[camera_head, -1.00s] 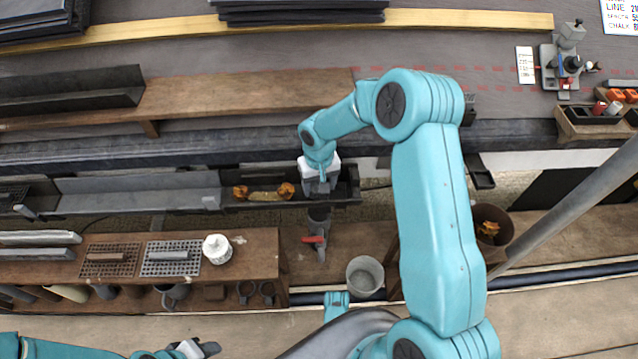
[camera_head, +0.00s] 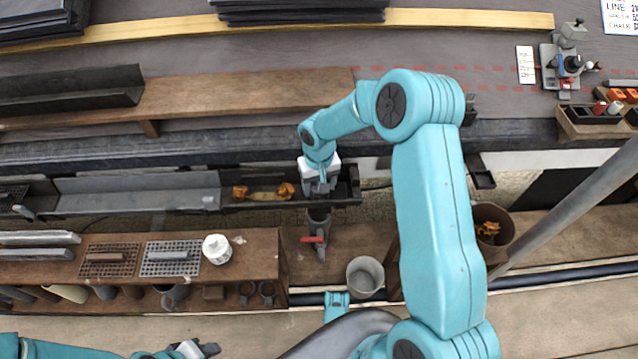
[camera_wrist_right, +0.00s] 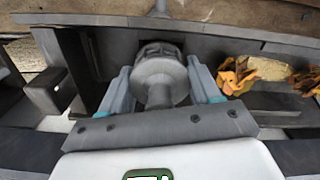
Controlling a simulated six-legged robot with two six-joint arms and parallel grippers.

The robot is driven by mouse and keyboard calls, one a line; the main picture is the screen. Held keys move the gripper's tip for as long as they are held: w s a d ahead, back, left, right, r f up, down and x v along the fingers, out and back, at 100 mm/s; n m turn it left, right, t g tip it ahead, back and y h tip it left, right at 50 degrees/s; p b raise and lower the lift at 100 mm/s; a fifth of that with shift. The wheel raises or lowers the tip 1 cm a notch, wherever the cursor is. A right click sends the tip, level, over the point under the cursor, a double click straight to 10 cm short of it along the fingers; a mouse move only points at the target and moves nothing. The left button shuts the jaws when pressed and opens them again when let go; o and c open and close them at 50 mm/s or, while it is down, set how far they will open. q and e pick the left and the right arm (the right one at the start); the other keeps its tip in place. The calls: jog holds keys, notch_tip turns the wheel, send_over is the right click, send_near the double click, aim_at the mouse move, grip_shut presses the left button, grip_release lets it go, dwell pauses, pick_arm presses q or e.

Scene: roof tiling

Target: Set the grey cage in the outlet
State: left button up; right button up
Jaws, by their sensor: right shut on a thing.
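My right gripper (camera_head: 321,186) is down at the right part of the dark gutter (camera_head: 342,197). In the right wrist view its blue-green fingers (camera_wrist_right: 162,84) are shut on a rounded grey piece with a slotted rim, the grey cage (camera_wrist_right: 158,72). The outlet's opening is hidden by the gripper and the cage; a grey outlet pipe (camera_head: 319,217) shows below the gutter there. I cannot tell whether the cage is seated. My left gripper (camera_head: 207,349) is at the bottom edge, away from the gutter; its finger gap is unclear.
Orange-brown leaves (camera_head: 285,191) lie in the gutter just left of the right gripper. A wooden bench (camera_head: 255,256) holds two mesh pieces (camera_head: 170,258) and a white pot (camera_head: 217,249). A grey bucket (camera_head: 365,276) and a brown bucket with leaves (camera_head: 491,232) stand at the right.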

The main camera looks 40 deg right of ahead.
dwell(0.4)
jog(key=o, duration=1.2)
jog(key=shift+o, duration=0.2)
jog(key=shift+r, duration=0.2)
jog(key=shift+r+p, duration=1.25)
jog(key=shift+r, duration=0.4)
jog(key=shift+r+p, duration=1.8)
jog(key=shift+r, duration=0.85)
